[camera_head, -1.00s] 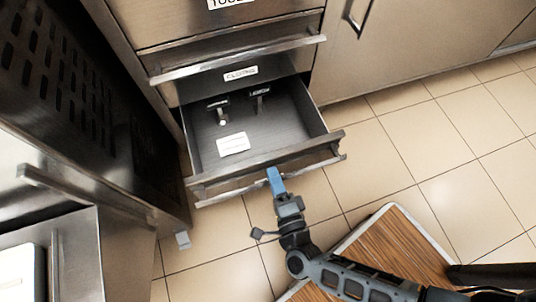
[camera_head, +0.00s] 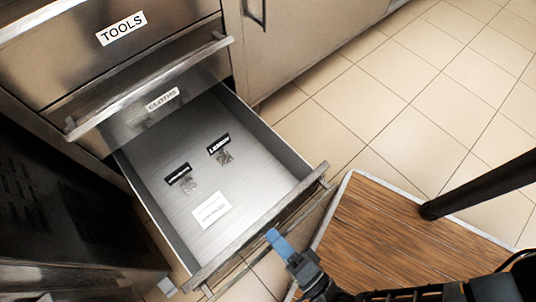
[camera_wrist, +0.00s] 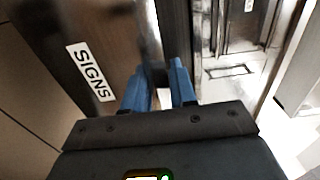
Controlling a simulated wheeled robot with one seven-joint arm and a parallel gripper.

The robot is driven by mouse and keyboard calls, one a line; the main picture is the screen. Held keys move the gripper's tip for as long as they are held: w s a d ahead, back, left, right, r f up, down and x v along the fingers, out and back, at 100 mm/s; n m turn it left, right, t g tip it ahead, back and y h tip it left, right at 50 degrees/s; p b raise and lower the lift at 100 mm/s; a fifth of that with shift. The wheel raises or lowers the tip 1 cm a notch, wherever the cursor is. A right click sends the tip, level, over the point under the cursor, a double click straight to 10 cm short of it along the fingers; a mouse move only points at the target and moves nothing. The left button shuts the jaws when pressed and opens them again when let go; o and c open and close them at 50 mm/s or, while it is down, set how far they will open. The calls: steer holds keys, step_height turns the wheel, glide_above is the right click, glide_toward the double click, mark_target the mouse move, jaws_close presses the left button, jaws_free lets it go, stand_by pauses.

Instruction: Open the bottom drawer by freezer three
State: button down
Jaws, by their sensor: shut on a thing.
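The bottom drawer (camera_head: 297,198) stands well out from the steel cabinet, its inside showing from above. Its front carries a SIGNS label (camera_wrist: 89,72) in the wrist view. My gripper (camera_head: 277,240) is at the outer side of the drawer front, near its middle. Its blue fingers (camera_wrist: 160,88) show in the wrist view, shut on the drawer's handle bar; the grip itself is mostly hidden. Inside the drawer lie a white card (camera_head: 211,210) and two small items with dark tags (camera_head: 179,174) (camera_head: 219,143).
Above are a CLOTHS drawer (camera_head: 150,115) and a TOOLS drawer (camera_head: 70,50), both shut. A wood-topped surface with a pale edge (camera_head: 400,235) is at the right. A dark perforated steel unit (camera_head: 50,215) stands at the left. Tiled floor (camera_head: 400,80) lies clear at the upper right.

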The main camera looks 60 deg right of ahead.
steer(key=shift+s+a, duration=0.15)
steer(key=shift+s, duration=0.3)
steer(key=c, duration=1)
jaws_free()
steer(key=v, duration=0.7)
steer(key=shift+s+p, duration=0.3)
steer(key=shift+s, duration=0.05)
steer(key=shift+a, duration=0.1)
